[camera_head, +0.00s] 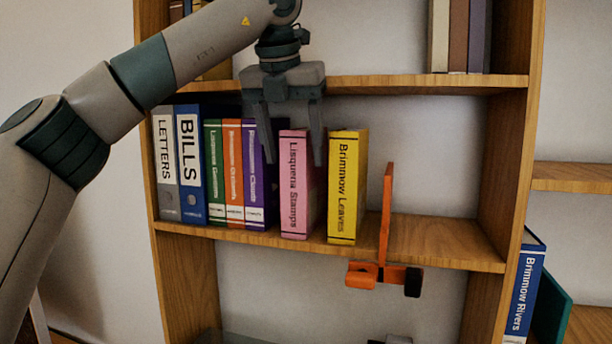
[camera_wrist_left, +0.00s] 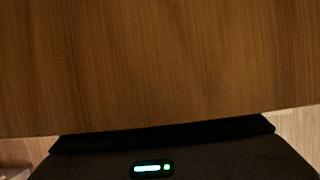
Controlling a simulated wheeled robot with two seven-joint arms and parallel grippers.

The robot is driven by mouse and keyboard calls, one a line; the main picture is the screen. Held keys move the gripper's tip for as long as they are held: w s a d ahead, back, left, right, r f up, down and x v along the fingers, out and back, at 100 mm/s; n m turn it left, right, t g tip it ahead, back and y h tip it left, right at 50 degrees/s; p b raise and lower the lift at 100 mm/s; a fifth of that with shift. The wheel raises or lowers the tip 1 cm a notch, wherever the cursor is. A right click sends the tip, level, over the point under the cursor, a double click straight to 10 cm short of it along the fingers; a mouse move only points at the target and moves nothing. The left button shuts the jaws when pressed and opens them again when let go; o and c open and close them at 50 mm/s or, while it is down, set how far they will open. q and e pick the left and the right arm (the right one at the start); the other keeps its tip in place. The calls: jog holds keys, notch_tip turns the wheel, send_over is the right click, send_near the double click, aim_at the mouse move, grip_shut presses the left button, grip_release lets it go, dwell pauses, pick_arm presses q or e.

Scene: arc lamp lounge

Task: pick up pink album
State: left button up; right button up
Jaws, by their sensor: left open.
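The pink album (camera_head: 294,190), labelled "Lisquena Stamps", stands upright on the middle shelf in the head view. A purple album (camera_head: 257,180) stands to its left and a yellow one (camera_head: 347,190) to its right, with narrow gaps on both sides. My left gripper (camera_head: 294,150) is open and points down in front of the shelf. Its fingers show on either side of the pink album's upper part; I cannot tell how near they are in depth. The left wrist view shows mostly a wooden surface (camera_wrist_left: 160,65) and not the album. My right gripper does not show.
Several more binders, including blue "BILLS" (camera_head: 189,165), stand at the left. The upper shelf board (camera_head: 420,84) runs close to my gripper. The shelf's right end is clear.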

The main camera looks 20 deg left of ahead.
pick_arm(q)
jog(key=shift+w+f, duration=0.2)
jog(key=shift+f, duration=0.3)
jog(key=shift+w+f, duration=0.15)
jog(key=shift+f, duration=0.4)
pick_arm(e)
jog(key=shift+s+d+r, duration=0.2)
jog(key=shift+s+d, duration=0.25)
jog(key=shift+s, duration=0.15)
pick_arm(q)
jog(key=shift+w, duration=0.1)
jog(key=shift+c, duration=0.6)
grip_shut()
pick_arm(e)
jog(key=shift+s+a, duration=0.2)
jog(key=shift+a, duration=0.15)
